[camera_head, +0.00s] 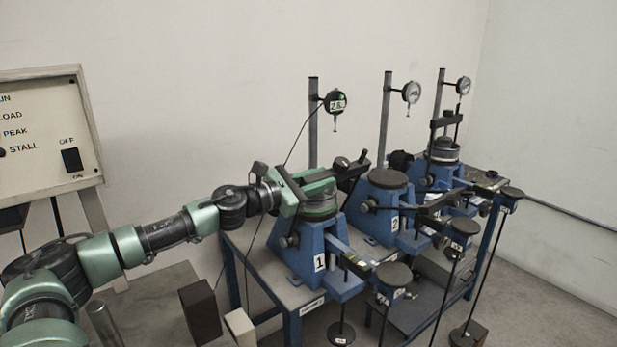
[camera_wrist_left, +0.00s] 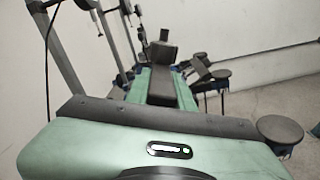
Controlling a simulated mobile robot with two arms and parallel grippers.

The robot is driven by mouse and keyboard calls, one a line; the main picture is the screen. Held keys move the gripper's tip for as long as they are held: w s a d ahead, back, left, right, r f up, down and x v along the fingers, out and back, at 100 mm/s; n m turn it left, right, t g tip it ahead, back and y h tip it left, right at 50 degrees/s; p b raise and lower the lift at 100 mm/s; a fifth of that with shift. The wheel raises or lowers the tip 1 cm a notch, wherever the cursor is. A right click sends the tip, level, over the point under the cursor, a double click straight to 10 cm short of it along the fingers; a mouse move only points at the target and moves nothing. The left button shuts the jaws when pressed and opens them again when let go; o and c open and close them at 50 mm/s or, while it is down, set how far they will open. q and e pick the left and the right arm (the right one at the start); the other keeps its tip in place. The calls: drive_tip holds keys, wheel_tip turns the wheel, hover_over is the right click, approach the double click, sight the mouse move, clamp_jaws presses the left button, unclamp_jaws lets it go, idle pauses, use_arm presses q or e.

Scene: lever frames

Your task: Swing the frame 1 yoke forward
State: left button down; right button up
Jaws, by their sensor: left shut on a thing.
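Frame 1 (camera_head: 299,250) is the nearest blue stand on the bench, with a white "1" label on its front. Its dark yoke (camera_head: 354,170) sits on top, with a round knob near its far end; my gripper hides part of it. My left gripper (camera_head: 318,188) reaches in from the left and is shut on the yoke above the stand. In the left wrist view, the dark yoke bar (camera_wrist_left: 161,86) lies between my green fingers and ends in an upright dark block. My right gripper is not in view.
Frame 2 (camera_head: 380,212) and a third blue stand (camera_head: 436,170) follow to the right, close together. Posts with dial gauges (camera_head: 336,102) rise behind. Round-topped lever ends (camera_head: 394,276) and hanging rods project in front. A control panel (camera_head: 45,130) stands at the left.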

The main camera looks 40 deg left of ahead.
use_arm(q)
drive_tip(key=shift+s+d+f+m, duration=0.2)
drive_tip(key=shift+d+f+m, duration=0.2)
drive_tip(key=shift+d, duration=0.25)
drive_tip(key=shift+s+d+f+m, duration=0.15)
drive_tip(key=shift+d+f+m, duration=0.2)
drive_tip(key=shift+d, duration=0.35)
drive_tip(key=shift+s+d+f+m, duration=0.2)
drive_tip(key=shift+d+f+m, duration=0.2)
drive_tip(key=shift+d, duration=0.25)
drive_tip(key=c, duration=1.2)
unclamp_jaws()
wheel_tip(320, 180, up, 20)
drive_tip(key=p, duration=1.5)
drive_tip(key=shift+p, duration=0.3)
